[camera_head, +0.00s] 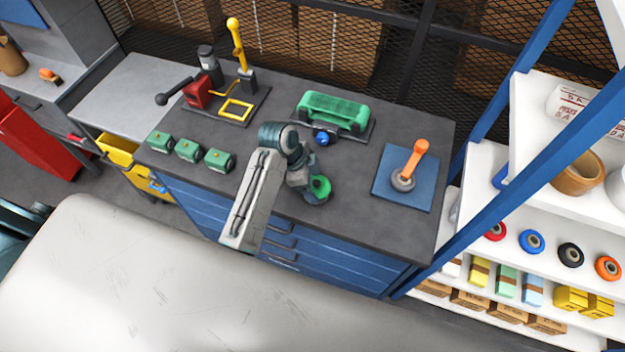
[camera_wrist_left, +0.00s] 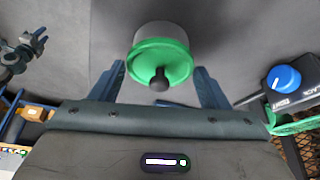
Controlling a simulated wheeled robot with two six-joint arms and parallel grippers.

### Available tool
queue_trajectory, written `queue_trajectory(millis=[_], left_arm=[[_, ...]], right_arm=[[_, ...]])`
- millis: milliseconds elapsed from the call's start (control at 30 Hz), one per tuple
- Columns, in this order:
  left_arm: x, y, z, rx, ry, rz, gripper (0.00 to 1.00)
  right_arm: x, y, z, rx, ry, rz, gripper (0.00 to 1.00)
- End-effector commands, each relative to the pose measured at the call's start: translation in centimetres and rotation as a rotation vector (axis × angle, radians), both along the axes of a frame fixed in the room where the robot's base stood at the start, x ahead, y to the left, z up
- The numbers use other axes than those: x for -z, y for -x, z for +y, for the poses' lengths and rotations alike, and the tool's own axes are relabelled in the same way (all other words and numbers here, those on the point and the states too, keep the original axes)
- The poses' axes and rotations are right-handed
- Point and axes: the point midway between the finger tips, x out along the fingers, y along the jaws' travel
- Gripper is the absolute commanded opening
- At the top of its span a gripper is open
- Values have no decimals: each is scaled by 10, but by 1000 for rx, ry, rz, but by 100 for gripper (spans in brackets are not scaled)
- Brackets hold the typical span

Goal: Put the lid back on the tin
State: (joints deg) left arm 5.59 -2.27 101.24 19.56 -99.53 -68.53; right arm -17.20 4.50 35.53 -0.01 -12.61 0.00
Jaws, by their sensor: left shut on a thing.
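The round green lid (camera_wrist_left: 160,62) with a black knob shows between the two fingers of my left gripper (camera_wrist_left: 162,85) in the left wrist view. My left gripper is shut on the lid. The pale grey tin (camera_wrist_left: 163,32) shows just behind the lid and in line with it; I cannot tell whether the lid is seated on it or a little apart. In the head view the green lid (camera_head: 320,187) is over the front middle of the dark bench, at the tip of my left gripper (camera_head: 317,193). The tin is mostly hidden there. My right gripper is not in view.
A blue plate (camera_head: 386,186) with an orange-handled tool (camera_head: 412,160) lies right of the lid. A green-handled device (camera_head: 333,110) with a blue knob (camera_head: 322,138) stands behind. Several green blocks (camera_head: 188,150) line the left front edge. A red and yellow press (camera_head: 238,90) stands at back left.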

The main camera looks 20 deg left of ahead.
Motion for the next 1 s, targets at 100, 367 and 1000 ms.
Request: queue_trajectory(millis=[100, 367, 1000], left_arm=[[0, 0, 0, 0, 0, 0, 48], [0, 0, 0, 0, 0, 0, 95], [-12, -1, 0, 0, 1, -1, 100]], right_arm=[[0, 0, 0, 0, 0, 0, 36], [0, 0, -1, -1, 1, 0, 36], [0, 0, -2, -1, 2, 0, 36]])
